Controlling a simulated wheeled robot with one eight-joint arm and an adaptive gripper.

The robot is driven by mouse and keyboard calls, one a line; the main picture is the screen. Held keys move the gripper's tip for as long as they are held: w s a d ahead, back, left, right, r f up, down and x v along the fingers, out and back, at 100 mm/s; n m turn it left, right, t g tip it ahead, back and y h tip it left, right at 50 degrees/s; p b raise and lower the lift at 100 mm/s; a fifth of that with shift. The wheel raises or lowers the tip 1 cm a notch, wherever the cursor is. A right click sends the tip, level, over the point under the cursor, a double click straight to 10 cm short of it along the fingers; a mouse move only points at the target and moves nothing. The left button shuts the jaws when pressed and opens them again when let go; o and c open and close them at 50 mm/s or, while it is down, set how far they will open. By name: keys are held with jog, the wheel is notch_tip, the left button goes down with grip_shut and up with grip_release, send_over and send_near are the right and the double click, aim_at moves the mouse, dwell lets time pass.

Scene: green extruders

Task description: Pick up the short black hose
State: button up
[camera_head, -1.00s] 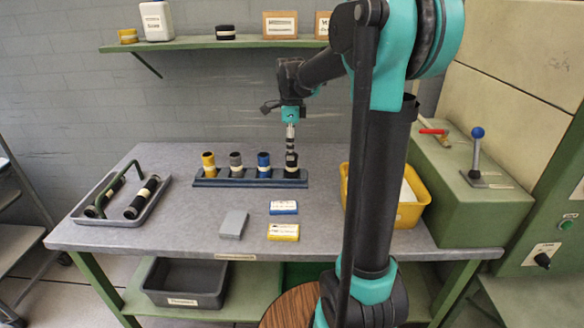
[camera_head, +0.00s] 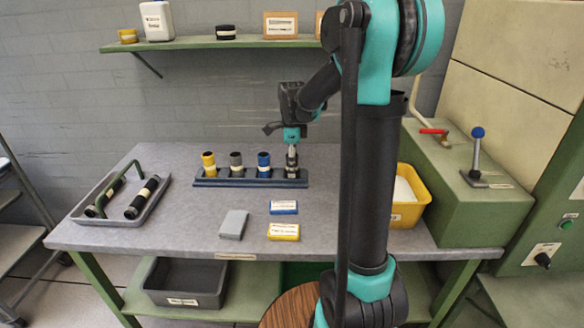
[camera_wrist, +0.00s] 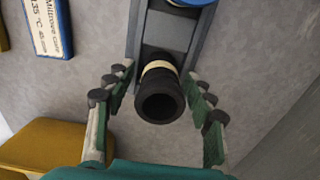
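The short black hose (camera_wrist: 160,92) stands upright at the right end of the dark blue rack (camera_head: 232,182). It has a cream band, and its open end faces the wrist camera. In the head view, the fingers partly cover this hose (camera_head: 291,174). My gripper (camera_wrist: 162,108) is open, with one green-padded finger on each side of the hose. Gaps show between the pads and the hose. In the head view, my gripper (camera_head: 291,160) points straight down over that end of the rack.
Yellow (camera_head: 209,164), grey (camera_head: 236,164) and blue (camera_head: 263,164) hoses stand in the same rack. A grey tray (camera_head: 120,217) with black pieces lies at left. A yellow bin (camera_head: 407,212) stands at right. Small blocks lie in front; the bench between is clear.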

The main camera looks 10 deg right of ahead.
grip_shut()
jog(key=shift+r, duration=0.15)
notch_tip(320, 180, up, 20)
notch_tip(320, 180, down, 20)
dwell(1.0)
